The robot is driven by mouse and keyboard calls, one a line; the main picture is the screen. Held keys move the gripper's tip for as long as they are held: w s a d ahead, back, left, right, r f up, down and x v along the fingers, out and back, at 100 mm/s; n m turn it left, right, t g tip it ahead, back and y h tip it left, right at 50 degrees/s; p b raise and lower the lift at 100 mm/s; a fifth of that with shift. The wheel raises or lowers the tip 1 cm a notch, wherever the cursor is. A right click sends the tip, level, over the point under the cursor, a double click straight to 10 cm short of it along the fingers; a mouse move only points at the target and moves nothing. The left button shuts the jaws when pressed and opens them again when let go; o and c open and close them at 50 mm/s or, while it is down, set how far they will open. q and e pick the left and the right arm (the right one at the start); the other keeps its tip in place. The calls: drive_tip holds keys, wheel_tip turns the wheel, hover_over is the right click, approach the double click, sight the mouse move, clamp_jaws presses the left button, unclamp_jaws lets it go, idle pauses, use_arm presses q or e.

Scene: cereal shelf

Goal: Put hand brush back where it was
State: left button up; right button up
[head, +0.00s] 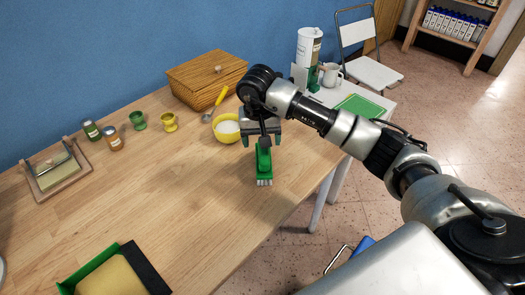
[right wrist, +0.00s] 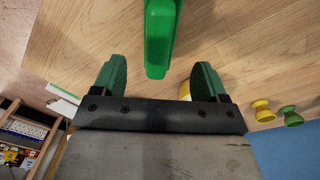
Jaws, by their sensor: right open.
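The hand brush (head: 264,168) is green with pale bristles. It is at the right part of the wooden table, near the edge, with its bristles toward the front. Its green handle also shows in the right wrist view (right wrist: 159,38), roughly midway between the fingers and just ahead of them. My right gripper (head: 262,139) is open above the handle end, with a finger on each side. In the right wrist view the gripper (right wrist: 158,66) shows gaps on both sides of the handle. My left gripper is not in view.
A yellow bowl (head: 227,128) stands close behind the right gripper, near a wooden box (head: 207,78). Cups, jars and a wooden tray (head: 57,170) are farther left. A green-and-black holder (head: 148,268) is at front left. The table's middle (head: 165,180) is clear.

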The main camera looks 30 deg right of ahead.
drive_tip(key=shift+a+r, duration=0.2)
drive_tip(key=shift+r, duration=2)
